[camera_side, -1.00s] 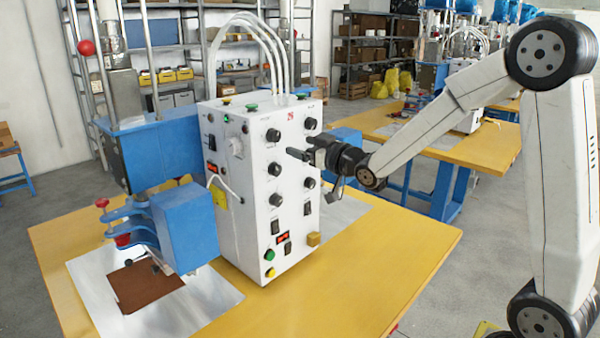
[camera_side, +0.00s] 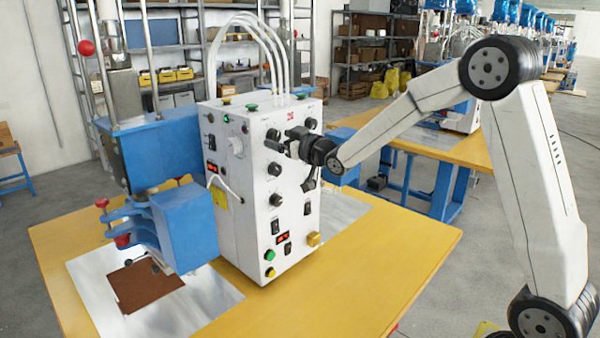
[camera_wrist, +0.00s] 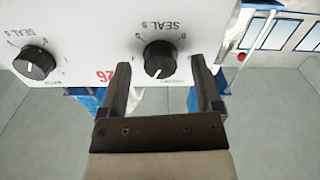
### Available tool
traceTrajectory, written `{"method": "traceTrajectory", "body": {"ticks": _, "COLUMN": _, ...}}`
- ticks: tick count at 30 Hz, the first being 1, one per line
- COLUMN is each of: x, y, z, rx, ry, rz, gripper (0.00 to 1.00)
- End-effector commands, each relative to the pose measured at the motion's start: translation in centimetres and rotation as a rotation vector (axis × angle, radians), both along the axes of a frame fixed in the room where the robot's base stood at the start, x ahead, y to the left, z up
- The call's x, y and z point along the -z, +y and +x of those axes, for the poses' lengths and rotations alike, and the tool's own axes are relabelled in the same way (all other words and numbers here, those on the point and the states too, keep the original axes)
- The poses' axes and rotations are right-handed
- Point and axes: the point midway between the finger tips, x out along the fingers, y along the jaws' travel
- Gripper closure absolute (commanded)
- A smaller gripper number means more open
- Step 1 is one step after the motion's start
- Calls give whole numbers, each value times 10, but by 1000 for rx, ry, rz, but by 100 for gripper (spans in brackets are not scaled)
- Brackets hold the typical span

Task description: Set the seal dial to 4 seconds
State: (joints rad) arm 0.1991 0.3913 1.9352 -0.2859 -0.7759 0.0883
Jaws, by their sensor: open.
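The control box (camera_side: 235,190) is white and stands upright on the yellow table. In the wrist view its panel is upside down and shows two black dials, both with labels that seem to read SEAL S. One dial (camera_wrist: 160,58) lies between my fingertips, with a white pointer line toward the bottom of the picture; its scale is too small to read. The other dial (camera_wrist: 34,63) is at the left. My gripper (camera_side: 280,140) is open in front of the upper panel, one finger on each side of the first dial. I cannot tell whether they touch it.
A blue press (camera_side: 185,228) stands left of the box over a brown sheet (camera_side: 145,287). The table's front right is clear.

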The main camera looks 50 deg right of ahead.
Motion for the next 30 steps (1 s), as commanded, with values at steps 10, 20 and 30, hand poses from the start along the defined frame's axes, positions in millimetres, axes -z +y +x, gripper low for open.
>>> {"method": "traceTrajectory", "body": {"ticks": 10, "x": 0, "y": 0, "z": 6, "rx": 0, "ry": 0, "rz": 1, "gripper": 17}}
{"method": "traceTrajectory", "body": {"ticks": 20, "x": 0, "y": 0, "z": 6, "rx": 0, "ry": 0, "rz": 1, "gripper": 90}}
{"method": "traceTrajectory", "body": {"ticks": 30, "x": 0, "y": 0, "z": 6, "rx": 0, "ry": -1, "rz": 19, "gripper": 100}}
